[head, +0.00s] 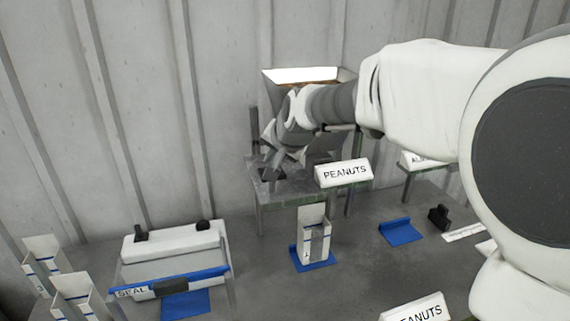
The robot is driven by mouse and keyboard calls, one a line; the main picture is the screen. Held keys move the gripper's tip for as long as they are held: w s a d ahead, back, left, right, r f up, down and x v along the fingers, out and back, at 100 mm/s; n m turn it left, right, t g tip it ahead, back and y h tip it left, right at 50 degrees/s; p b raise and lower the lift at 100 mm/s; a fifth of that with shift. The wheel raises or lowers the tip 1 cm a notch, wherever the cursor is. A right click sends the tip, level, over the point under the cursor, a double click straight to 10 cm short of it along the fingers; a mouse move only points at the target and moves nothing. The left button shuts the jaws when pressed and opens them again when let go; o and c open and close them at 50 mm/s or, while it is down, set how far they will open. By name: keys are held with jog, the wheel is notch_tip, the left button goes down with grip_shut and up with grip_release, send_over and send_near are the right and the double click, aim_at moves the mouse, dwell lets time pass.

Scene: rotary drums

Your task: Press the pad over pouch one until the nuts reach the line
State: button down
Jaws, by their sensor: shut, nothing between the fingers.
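A white pouch (313,242) with a clear front window stands upright on a blue mat (324,265), below the stand with the near PEANUTS sign (344,172). A small dark mark on its lower front is too small to read, and I cannot make out the fill inside. A hopper (303,76) with brown contents rises behind the stand, partly hidden by my arm. My gripper (273,162) is shut and empty, pointing down close over the stand's grey top (278,187). The pad is not clearly visible; a dark patch lies under the fingertips, and I cannot tell whether they touch it.
A sealer marked SEAL (175,262) stands at the lower left, with white pouches (75,292) beside it. An empty blue mat (401,232) and a black block (438,216) lie to the right. Another PEANUTS sign (418,310) is at the bottom. My arm hides the right side.

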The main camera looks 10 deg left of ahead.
jog(key=shift+f+b, duration=0.45)
jog(key=shift+f, duration=0.05)
jog(key=shift+f+b, duration=1.35)
jog(key=shift+f, duration=0.3)
dwell(1.4)
jog(key=shift+r, duration=0.1)
jog(key=shift+r+p, duration=1.5)
jog(key=shift+r, duration=0.5)
jog(key=shift+r, duration=0.1)
notch_tip(320, 180, up, 5)
jog(key=p, duration=0.3)
jog(key=shift+p, duration=0.4)
